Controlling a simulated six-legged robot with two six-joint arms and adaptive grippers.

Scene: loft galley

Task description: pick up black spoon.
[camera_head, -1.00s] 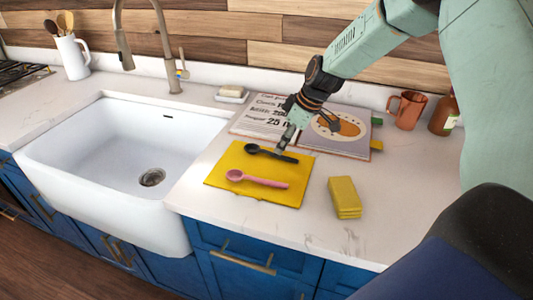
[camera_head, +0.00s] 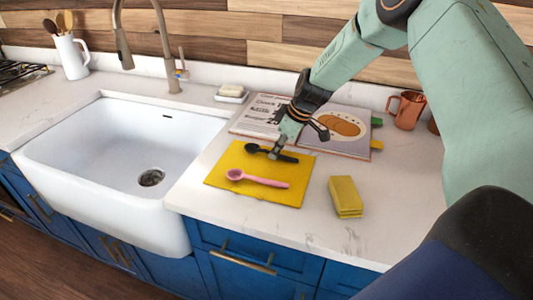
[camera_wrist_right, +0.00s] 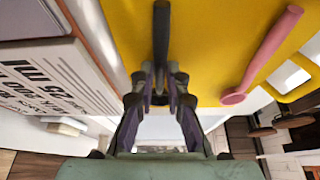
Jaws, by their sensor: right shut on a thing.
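The black spoon (camera_head: 253,148) lies on the yellow cloth (camera_head: 222,168), its bowl to the left and its handle to the right. My right gripper (camera_head: 275,153) comes down from above and is shut on the spoon near its middle. In the right wrist view the spoon's handle (camera_wrist_right: 161,35) runs up from between the fingertips (camera_wrist_right: 161,80); the fingers hide the rest. The spoon still looks to be at cloth level. A pink spoon (camera_head: 258,180) lies on the same cloth, nearer the front, and is untouched. My left gripper is not in view.
An open cookbook (camera_head: 345,145) lies behind the cloth. A yellow sponge block (camera_head: 345,195) is to the right. A copper mug (camera_head: 406,110) stands at the back right. The white sink (camera_head: 90,150) is to the left. The counter's right front is clear.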

